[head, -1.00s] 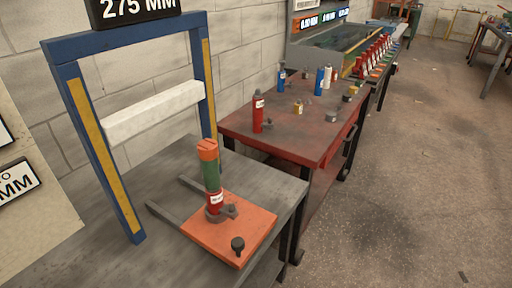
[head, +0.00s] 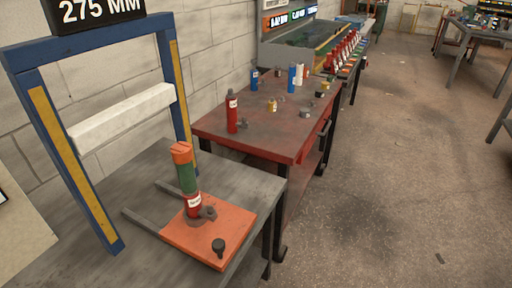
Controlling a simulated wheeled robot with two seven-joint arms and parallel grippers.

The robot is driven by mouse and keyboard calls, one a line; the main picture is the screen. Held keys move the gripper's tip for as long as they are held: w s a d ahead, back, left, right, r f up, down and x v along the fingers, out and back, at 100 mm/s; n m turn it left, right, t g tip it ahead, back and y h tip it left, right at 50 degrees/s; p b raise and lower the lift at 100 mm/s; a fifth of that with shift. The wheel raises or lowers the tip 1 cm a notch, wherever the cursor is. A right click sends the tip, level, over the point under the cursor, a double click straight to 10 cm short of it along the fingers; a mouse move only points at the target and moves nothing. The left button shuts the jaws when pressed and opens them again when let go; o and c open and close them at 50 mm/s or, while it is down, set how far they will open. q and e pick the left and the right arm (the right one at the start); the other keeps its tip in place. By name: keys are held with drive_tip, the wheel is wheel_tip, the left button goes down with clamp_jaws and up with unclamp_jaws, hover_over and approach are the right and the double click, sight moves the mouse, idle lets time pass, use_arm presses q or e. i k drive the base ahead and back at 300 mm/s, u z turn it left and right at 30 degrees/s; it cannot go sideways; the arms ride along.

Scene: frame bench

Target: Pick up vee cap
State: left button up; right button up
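A stack stands on an orange plate (head: 234,232) on the grey bench in front of me. It has a red lower part with a white label (head: 194,205), a green middle (head: 187,179) and an orange cap (head: 181,152) on top. Several small caps or fittings stand on the red table, among them a yellow one (head: 271,104), a grey one (head: 304,112) and a dark one (head: 318,93). They are too small to make out a vee shape, so I cannot tell which piece is the vee cap. Neither gripper is in view.
A blue frame (head: 90,165) with a white crossbar (head: 122,118) rises at the left of the grey bench (head: 245,182). The red table (head: 285,135) holds a red cylinder (head: 232,112) and blue cylinders (head: 292,77). Open concrete floor (head: 400,170) lies to the right.

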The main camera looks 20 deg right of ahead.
sight(181, 152)
drive_tip(key=k, duration=0.5)
drive_tip(key=z, duration=1.75)
drive_tip(key=i, duration=0.9)
drive_tip(key=u, duration=3.45)
